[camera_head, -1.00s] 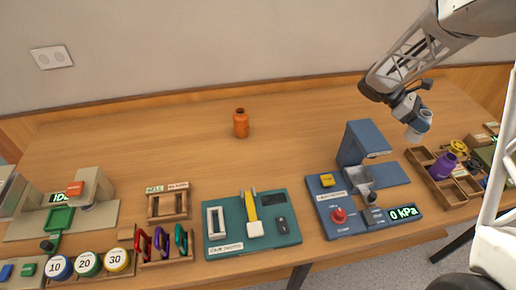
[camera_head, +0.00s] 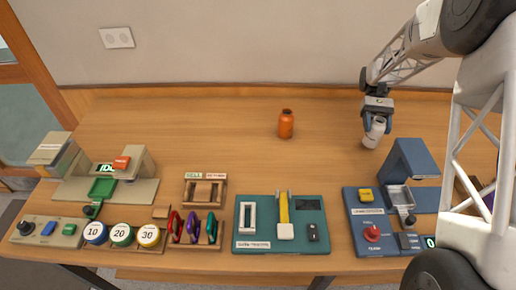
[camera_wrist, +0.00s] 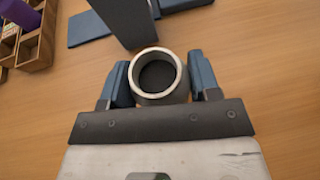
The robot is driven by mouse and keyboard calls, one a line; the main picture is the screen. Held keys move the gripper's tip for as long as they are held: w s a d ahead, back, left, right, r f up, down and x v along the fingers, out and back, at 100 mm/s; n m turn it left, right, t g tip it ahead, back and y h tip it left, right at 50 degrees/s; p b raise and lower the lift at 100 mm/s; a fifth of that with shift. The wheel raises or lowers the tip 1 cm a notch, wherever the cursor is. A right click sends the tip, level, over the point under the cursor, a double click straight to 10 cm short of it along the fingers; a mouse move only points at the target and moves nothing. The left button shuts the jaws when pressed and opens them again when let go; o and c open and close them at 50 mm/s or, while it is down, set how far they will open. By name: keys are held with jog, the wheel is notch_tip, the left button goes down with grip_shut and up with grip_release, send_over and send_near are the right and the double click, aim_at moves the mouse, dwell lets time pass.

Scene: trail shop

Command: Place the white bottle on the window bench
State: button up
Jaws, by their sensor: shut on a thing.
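My gripper (camera_head: 377,122) is shut on the white bottle (camera_head: 374,134), near the back right of the wooden table. In the wrist view the bottle (camera_wrist: 160,97) sits between the two blue fingers of my gripper (camera_wrist: 160,85), its round mouth open and dark inside. It looks close to upright, slightly tilted in the head view. I cannot tell whether its base touches the table. No surface that I can surely call the window bench shows; a framed glass pane (camera_head: 28,118) is at the far left.
An orange bottle (camera_head: 286,125) stands left of my gripper. A blue press (camera_head: 408,160) stands just in front of the held bottle. A teal board (camera_head: 282,240), a carabiner rack (camera_head: 197,232) and round weights (camera_head: 122,234) line the front edge. The table's back left is clear.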

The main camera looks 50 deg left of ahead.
jog(key=s+a+r+m+y, duration=0.2)
jog(key=s+a+m+y, duration=0.2)
jog(key=a, duration=1.1)
jog(key=s+a+r+m+y, duration=0.3)
jog(key=s+a+m+y, duration=0.2)
jog(key=a, duration=0.9)
jog(key=s+a+r+m+y, duration=0.2)
jog(key=s+a+m+y, duration=0.3)
jog(key=a, duration=1)
jog(key=shift+s+a+r+y, duration=0.3)
jog(key=shift+s+y, duration=0.45)
jog(key=shift+y, duration=0.15)
notch_tip(320, 180, down, 6)
jog(key=shift+f, duration=0.15)
jog(key=shift+f, duration=1.85)
jog(key=shift+f, duration=0.1)
